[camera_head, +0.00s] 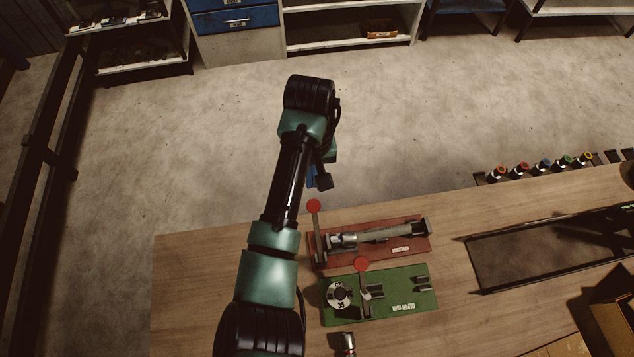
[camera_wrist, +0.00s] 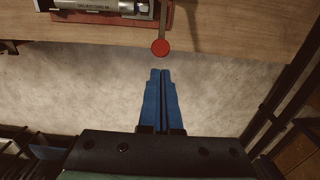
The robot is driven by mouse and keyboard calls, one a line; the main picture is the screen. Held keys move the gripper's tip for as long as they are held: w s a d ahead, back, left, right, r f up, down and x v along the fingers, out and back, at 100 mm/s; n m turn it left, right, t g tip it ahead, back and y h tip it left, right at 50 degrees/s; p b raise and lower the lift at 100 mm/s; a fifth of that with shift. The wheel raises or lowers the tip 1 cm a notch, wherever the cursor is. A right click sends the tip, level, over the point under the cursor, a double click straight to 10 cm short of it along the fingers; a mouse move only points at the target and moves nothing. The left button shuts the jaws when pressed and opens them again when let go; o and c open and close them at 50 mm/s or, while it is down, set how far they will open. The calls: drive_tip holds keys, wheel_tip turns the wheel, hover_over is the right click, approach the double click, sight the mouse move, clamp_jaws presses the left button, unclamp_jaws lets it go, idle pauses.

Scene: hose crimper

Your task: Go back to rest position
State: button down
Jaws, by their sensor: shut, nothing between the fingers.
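My gripper (camera_wrist: 161,75) shows in the wrist view with its two blue fingers shut together and nothing between them. It is over the floor, just off the edge of the wooden table (camera_head: 200,300). In the head view my arm hides most of it. A red fixture (camera_head: 415,243) with a red-knobbed lever (camera_head: 314,206) holds a grey metal cylinder (camera_head: 385,234). The red knob also shows in the wrist view (camera_wrist: 160,47), just ahead of the fingertips in the picture. A green fixture (camera_head: 405,300) with a dial and a red-knobbed lever (camera_head: 361,264) stands in front of the red one.
A dark tray (camera_head: 530,257) lies on the right of the table. Several colour-topped items (camera_head: 543,166) stand in a row along the far edge. A cardboard box (camera_head: 615,325) is at the lower right. Shelves (camera_head: 350,40) line the back. The floor between is clear.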

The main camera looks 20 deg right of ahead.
idle(0.3)
drive_tip(key=w+d+r+t+h+b, duration=0.2)
drive_tip(key=w+d+r+t+b, duration=0.15)
drive_tip(key=w+r+t, duration=0.35)
drive_tip(key=w+d+r+t+h+b, duration=0.25)
drive_tip(key=w+r+b, duration=0.2)
drive_tip(key=r, duration=0.35)
drive_tip(key=a+r+t+h+b, duration=0.1)
drive_tip(key=a+r+t, duration=0.15)
drive_tip(key=r, duration=0.35)
drive_tip(key=a+r+t+h+b, duration=0.1)
drive_tip(key=r+t, duration=0.2)
drive_tip(key=r, duration=0.3)
drive_tip(key=s+a+r+n+t+y+b, duration=0.3)
drive_tip(key=s+a+r+t+y+b, duration=0.2)
drive_tip(key=s+a+r+t, duration=0.7)
drive_tip(key=s+a+r, duration=0.2)
drive_tip(key=r, duration=0.2)
drive_tip(key=s+a+r+y, duration=0.1)
drive_tip(key=s+a+r, duration=0.1)
drive_tip(key=r, duration=0.2)
drive_tip(key=shift+s+a+r+b, duration=0.15)
drive_tip(key=shift+s+a+b, duration=0.15)
drive_tip(key=shift+s+a, duration=0.1)
drive_tip(key=shift+d+y, duration=0.1)
drive_tip(key=shift+y, duration=0.15)
drive_tip(key=shift+a, duration=0.2)
